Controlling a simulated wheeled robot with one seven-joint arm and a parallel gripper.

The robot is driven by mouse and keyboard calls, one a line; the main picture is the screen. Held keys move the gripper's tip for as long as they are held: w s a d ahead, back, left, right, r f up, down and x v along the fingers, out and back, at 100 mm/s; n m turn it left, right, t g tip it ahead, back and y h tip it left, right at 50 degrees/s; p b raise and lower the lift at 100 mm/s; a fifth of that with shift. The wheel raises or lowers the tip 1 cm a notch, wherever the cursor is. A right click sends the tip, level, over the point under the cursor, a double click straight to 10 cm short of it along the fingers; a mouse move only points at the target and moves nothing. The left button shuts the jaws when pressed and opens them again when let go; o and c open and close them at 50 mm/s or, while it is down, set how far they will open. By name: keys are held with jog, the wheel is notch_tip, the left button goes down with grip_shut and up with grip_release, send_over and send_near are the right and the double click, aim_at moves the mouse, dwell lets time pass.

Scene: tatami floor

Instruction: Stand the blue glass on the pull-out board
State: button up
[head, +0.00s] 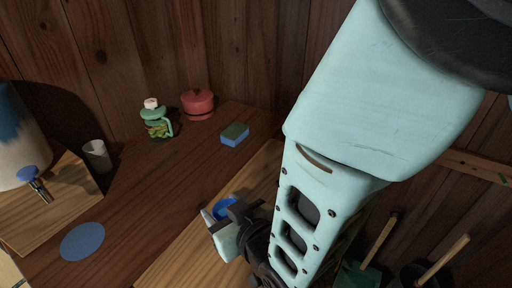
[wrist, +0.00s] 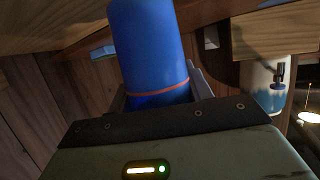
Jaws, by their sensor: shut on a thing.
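My gripper (head: 218,222) is shut on the blue glass (head: 226,208), over the pale pull-out board (head: 185,257) in the head view. The gripper and arm hide most of the glass there. In the wrist view the blue glass (wrist: 150,50) fills the upper middle, with a thin orange band near the gripper, and the fingers lie on either side of it. I cannot tell whether the glass touches the board.
A white cup (head: 96,156), a dispenser with a blue tap (head: 20,140) and a blue round mat (head: 82,242) are at left.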

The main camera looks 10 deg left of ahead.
jog(key=shift+f, duration=2.15)
jog(key=shift+f, duration=0.2)
jog(key=o, duration=1)
jog(key=shift+r, duration=0.1)
